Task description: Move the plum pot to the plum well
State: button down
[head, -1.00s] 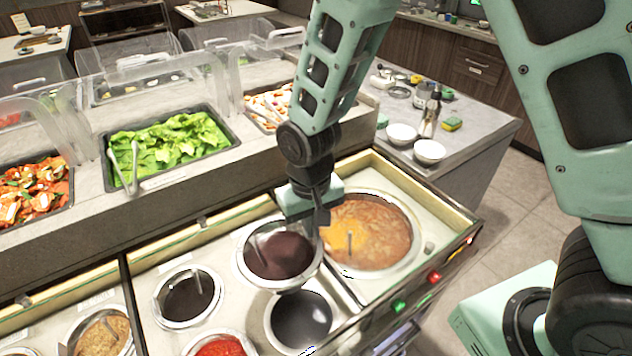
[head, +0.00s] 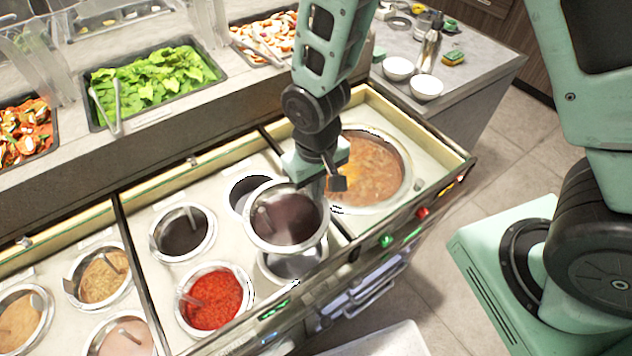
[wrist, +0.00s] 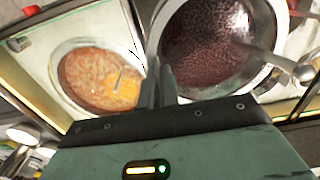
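The plum pot (head: 287,225) is a round steel pot of dark purple-brown sauce with a ladle handle in it. It is raised above the counter in the head view and fills the upper right of the wrist view (wrist: 205,45). My gripper (head: 333,180) is at its right rim, with the fingers (wrist: 158,88) closed on the rim. An empty dark well (head: 243,191) shows behind and left of the pot. Another empty well (head: 292,266) lies below and in front, partly covered by the pot. I cannot read which well is labelled plum.
A large pot of orange-brown soup (head: 375,178) sits close to the right. A dark sauce pot (head: 183,232) and a red sauce pot (head: 214,297) are on the left. A raised salad bar with a lettuce tray (head: 150,85) runs behind. Buttons (head: 386,241) line the front edge.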

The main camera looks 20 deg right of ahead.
notch_tip(320, 180, down, 16)
jog(key=b, duration=1.1)
jog(key=shift+r+b, duration=0.15)
jog(key=shift+b, duration=0.2)
jog(key=shift+f, duration=0.3)
dwell(0.8)
jog(key=c, duration=1.6)
grip_release()
jog(key=shift+o, duration=0.2)
jog(key=shift+d+f, duration=0.1)
jog(key=shift+c, duration=0.6)
jog(key=shift+o, duration=0.7)
